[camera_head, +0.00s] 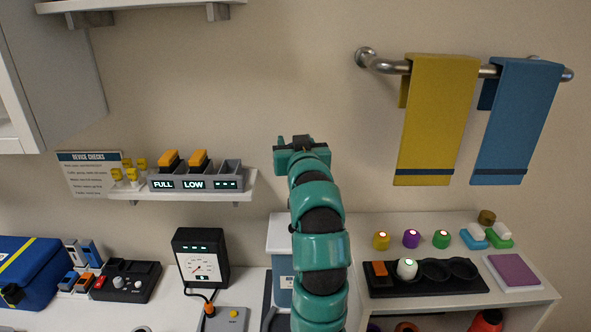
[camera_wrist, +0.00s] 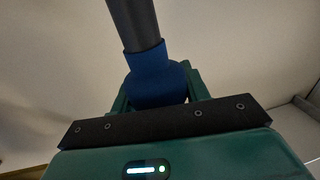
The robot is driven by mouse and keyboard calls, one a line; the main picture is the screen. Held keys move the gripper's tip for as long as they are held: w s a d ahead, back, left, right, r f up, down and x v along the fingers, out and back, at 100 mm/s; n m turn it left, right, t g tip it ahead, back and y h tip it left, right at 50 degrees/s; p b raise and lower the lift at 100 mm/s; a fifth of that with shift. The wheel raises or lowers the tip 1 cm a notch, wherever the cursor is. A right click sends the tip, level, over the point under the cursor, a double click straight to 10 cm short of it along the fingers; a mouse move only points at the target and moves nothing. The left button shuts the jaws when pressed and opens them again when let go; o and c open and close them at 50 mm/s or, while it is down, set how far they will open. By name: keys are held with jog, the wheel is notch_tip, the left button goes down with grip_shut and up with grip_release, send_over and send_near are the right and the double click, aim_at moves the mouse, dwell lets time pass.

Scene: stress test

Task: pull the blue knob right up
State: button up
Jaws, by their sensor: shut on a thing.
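The blue knob (camera_wrist: 158,84) shows in the wrist view, between the teal fingers of my gripper (camera_wrist: 158,98). My gripper is shut on it. A dark grey rod (camera_wrist: 133,22) runs from the knob toward the top of the wrist view. In the head view my gripper (camera_head: 300,146) is at the top of my raised arm, against the beige wall. I cannot make out the knob in the head view; my gripper and arm seem to hide it.
A shelf (camera_head: 245,180) with labelled bins stands left of my arm. A towel rail (camera_head: 385,65) with yellow (camera_head: 435,120) and blue (camera_head: 515,120) towels is at the right. Below are a gauge box (camera_head: 200,258) and a dark tray (camera_head: 430,285). The wall around my gripper is clear.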

jog(key=shift+r, duration=1.5)
jog(key=shift+s+r, duration=0.1)
jog(key=o, duration=1.4)
jog(key=shift+b, duration=0.3)
jog(key=shift+s+f+b, duration=0.25)
jog(key=shift+s+b, duration=0.05)
jog(key=shift+s, duration=0.2)
jog(key=shift+s+d+r+b, duration=0.1)
jog(key=shift+s+d+b, duration=0.35)
jog(key=shift+s+b, duration=1.7)
jog(key=shift+s+d+f+b, duration=0.1)
jog(key=shift+s+d+b, duration=0.75)
jog(key=shift+s, duration=2.35)
jog(key=shift+s+d+r+b, duration=0.1)
jog(key=shift+s+b, duration=1.9)
jog(key=shift+s, duration=0.65)
